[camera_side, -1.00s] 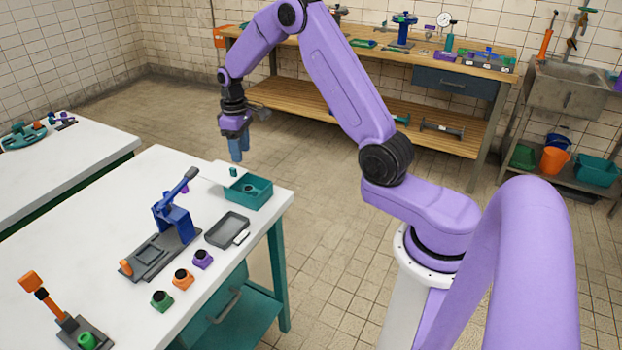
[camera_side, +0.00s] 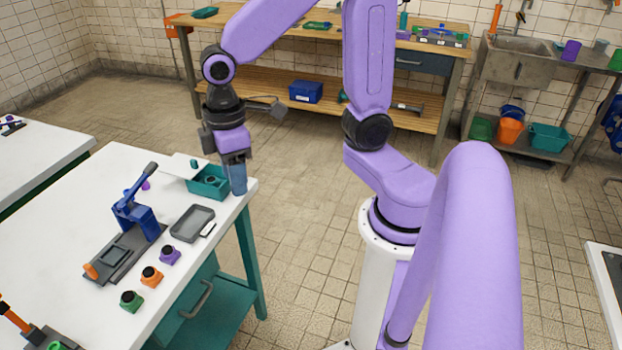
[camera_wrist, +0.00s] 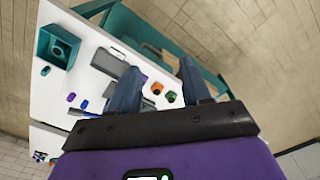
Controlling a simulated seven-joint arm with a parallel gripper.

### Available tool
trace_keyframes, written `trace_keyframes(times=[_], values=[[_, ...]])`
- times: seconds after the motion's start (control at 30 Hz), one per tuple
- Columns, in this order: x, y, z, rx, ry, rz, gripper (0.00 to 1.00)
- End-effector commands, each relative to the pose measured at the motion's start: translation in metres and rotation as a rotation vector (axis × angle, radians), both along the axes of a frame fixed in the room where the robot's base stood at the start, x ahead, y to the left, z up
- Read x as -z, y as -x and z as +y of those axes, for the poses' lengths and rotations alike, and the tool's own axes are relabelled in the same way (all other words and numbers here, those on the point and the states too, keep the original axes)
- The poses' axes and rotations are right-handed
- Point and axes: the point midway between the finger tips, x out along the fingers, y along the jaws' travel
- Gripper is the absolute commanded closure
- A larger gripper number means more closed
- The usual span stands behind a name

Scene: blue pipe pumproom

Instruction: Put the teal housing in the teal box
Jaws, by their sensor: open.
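The teal box (camera_side: 219,194) stands near the far right corner of the white table. Inside it sits a small teal housing with a dark round top (camera_side: 211,180). The wrist view also shows the box (camera_wrist: 72,40) at upper left, with the housing (camera_wrist: 58,49) inside. My gripper (camera_side: 237,178) is beside the box's right side in the side view, overlapping its edge; its exact height cannot be told. In the wrist view my gripper (camera_wrist: 158,82) has its two fingers apart with nothing held between them.
A grey tray (camera_side: 192,223) lies in front of the box. Purple (camera_side: 170,255), orange (camera_side: 151,276) and green (camera_side: 131,301) housings stand along the table's front edge. A blue lever press (camera_side: 135,220) stands left of the tray. A small teal piece (camera_side: 194,163) is behind the box.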

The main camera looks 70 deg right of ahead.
Motion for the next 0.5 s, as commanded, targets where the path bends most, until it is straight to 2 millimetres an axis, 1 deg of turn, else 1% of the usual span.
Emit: trace_keyframes(times=[0.03, 0.1, 0.2, 0.3, 0.4, 0.5], values=[[-0.002, 0.019, 0.0, -0.036, -0.003, -0.002, 0.52], [-0.004, 0.042, -0.001, -0.078, -0.005, -0.004, 0.52], [-0.005, 0.074, -0.006, -0.137, -0.008, -0.004, 0.52], [-0.004, 0.101, -0.013, -0.187, -0.009, -0.004, 0.52], [-0.003, 0.121, -0.019, -0.225, -0.011, -0.004, 0.52], [-0.003, 0.132, -0.024, -0.25, -0.01, -0.003, 0.52]])
